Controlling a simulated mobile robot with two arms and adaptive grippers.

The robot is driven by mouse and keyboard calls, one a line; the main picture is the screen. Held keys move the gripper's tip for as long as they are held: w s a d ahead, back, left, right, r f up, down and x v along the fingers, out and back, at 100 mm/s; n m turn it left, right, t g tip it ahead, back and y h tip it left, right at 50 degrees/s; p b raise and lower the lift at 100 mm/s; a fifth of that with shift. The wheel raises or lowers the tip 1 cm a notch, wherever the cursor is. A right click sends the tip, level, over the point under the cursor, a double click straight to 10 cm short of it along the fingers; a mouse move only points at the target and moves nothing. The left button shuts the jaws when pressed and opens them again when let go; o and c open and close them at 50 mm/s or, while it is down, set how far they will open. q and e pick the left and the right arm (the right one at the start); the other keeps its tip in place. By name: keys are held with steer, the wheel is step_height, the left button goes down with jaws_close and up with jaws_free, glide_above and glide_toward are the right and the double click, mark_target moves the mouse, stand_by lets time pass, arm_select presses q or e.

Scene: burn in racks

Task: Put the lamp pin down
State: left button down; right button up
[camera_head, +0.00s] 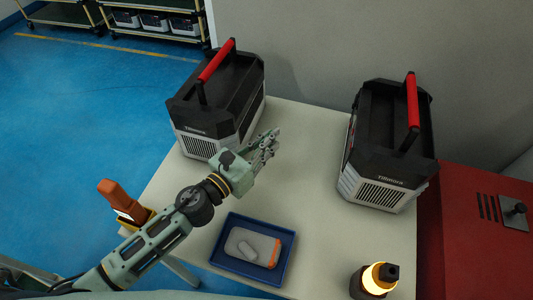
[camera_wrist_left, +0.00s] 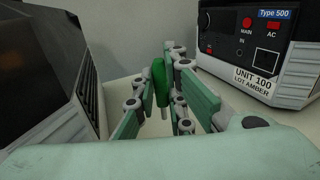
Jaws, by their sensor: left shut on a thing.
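My left gripper (camera_head: 266,145) reaches over the pale table, between the two black-and-white units and nearer the left one. In the left wrist view the gripper (camera_wrist_left: 168,92) is shut on a green pin (camera_wrist_left: 159,82) with a thin metal tip, which I take as the lamp pin. The pin stands roughly upright between the fingers, tip downward. I cannot tell whether the tip touches anything. The pin is not clear in the head view. My right gripper is not in view.
The left unit (camera_head: 203,144) and right unit (camera_head: 377,191) have red handles. A blue tray (camera_head: 230,264) holds a grey-and-orange item (camera_head: 253,247). A glowing amber lamp (camera_head: 374,280) stands at the front right. A red cabinet (camera_head: 462,235) adjoins the table (camera_head: 310,215). The table's middle is clear.

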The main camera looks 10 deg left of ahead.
arm_select(q)
steer(key=shift+w+a+f, duration=0.1)
steer(key=shift+a+f, duration=0.05)
steer(key=shift+f, duration=0.2)
step_height(320, 180, down, 3)
steer(key=shift+r+b, duration=0.2)
steer(key=shift+b, duration=0.65)
steer(key=shift+f, duration=0.35)
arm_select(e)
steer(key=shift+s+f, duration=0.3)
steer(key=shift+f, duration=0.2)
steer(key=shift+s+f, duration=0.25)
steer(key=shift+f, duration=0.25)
arm_select(q)
steer(key=shift+f, duration=0.1)
steer(key=shift+f+b, duration=0.15)
steer(key=shift+b, duration=0.15)
steer(key=c, duration=1.8)
jaws_free()
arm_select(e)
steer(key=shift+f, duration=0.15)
